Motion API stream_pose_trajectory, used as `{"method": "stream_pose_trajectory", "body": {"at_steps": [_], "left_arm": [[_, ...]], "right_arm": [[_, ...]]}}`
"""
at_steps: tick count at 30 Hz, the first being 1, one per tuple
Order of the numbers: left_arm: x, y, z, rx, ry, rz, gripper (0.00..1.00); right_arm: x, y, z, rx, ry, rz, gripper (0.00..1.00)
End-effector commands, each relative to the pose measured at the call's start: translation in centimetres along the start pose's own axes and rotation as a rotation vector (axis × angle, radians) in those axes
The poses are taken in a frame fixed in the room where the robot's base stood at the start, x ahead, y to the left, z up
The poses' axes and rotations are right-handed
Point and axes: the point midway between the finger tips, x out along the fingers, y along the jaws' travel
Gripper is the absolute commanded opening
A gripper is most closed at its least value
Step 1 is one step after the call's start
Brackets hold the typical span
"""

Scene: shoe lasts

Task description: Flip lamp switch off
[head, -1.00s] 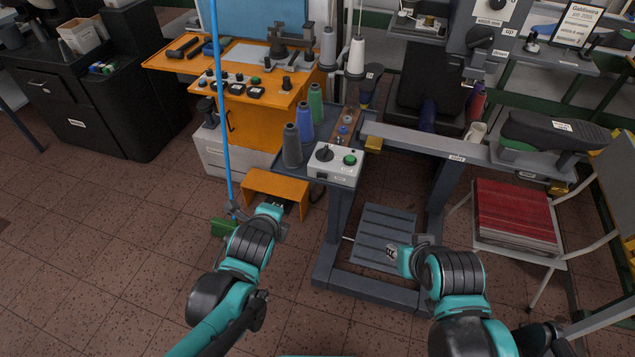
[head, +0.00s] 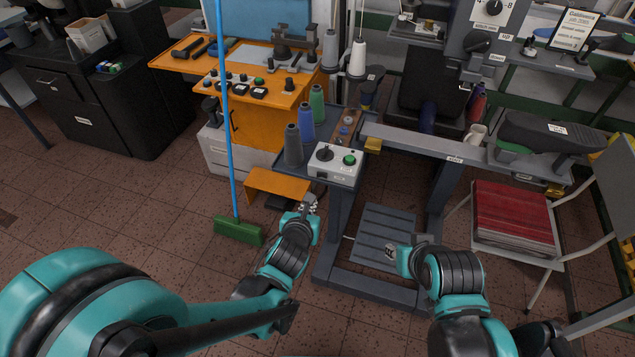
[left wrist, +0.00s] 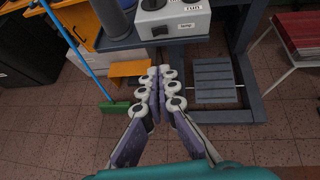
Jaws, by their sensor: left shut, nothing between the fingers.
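A pale grey control box (head: 336,175) with a black rotary knob (head: 325,154) and a green button (head: 349,160) sits at the front of the blue-grey machine table. The box also shows at the top of the left wrist view (left wrist: 172,20). My left gripper (head: 309,206) is below and in front of the box, apart from it. In the left wrist view its fingers (left wrist: 160,76) are together and empty. My right gripper (head: 391,252) hangs over the treadle; its fingers are too small to judge.
Thread cones (head: 293,146) stand left of the box. An orange step stool (head: 276,186) and a blue-handled broom with a green head (head: 238,231) are left of my left gripper. A grey treadle (head: 384,238) lies under the table. A chair (head: 511,220) holds red material at right.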

Motion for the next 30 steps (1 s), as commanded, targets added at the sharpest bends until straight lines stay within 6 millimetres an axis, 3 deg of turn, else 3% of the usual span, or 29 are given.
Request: {"method": "stream_pose_trajectory", "body": {"at_steps": [5, 19, 24, 30], "left_arm": [[1.3, 0.1, -0.1, -0.001, 0.0, 0.001, 0.0], [10.7, 0.0, -0.1, -0.003, 0.0, 0.001, 0.0], [12.6, 0.1, 1.3, -0.003, 0.001, 0.001, 0.0], [13.4, 0.1, 2.0, -0.003, 0.001, 0.0, 0.0]], "right_arm": [[0.5, 0.0, 0.3, 0.0, 0.0, 0.0, 0.31], [3.3, 0.0, 2.4, 0.0, 0.0, 0.0, 0.31], [3.8, 0.0, 2.7, 0.0, 0.0, 0.0, 0.31], [4.0, 0.0, 2.8, 0.0, 0.0, 0.0, 0.31]]}}
